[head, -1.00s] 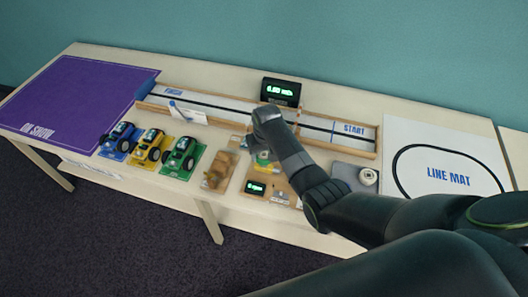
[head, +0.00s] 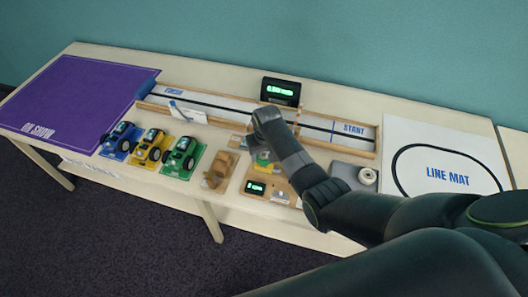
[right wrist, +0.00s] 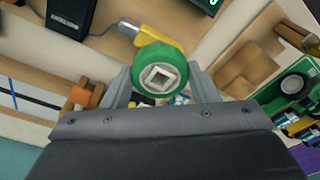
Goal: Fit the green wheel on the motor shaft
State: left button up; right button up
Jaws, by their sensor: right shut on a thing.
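In the right wrist view my right gripper (right wrist: 160,82) is shut on the green wheel (right wrist: 182,65), which has a pale hub with a square hole. The yellow motor (right wrist: 158,38) shows partly behind the wheel, with a grey end at its left. The wheel covers part of the motor, and I cannot see the shaft or tell whether the wheel is on it. My left gripper is not in view.
Blue, yellow and green toy cars (head: 184,158) stand left of a wooden holder (head: 219,172). A small lit display (head: 255,188) is on the stand. A wooden-railed track and a black display (head: 281,91) lie behind. A grey tray with a white roll (head: 367,176) is at right.

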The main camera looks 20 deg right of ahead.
dwell(0.8)
jog(key=shift+f, duration=0.35)
dwell(0.8)
jog(key=shift+f+b, duration=0.4)
jog(key=shift+f, duration=0.7)
dwell(0.5)
jog(key=shift+f, duration=0.1)
dwell(0.9)
jog(key=o, duration=1.4)
jog(key=shift+o, duration=0.2)
notch_tip(320, 180, up, 8)
jog(key=p, duration=0.8)
jog(key=shift+p, duration=0.35)
jog(key=shift+f, duration=0.1)
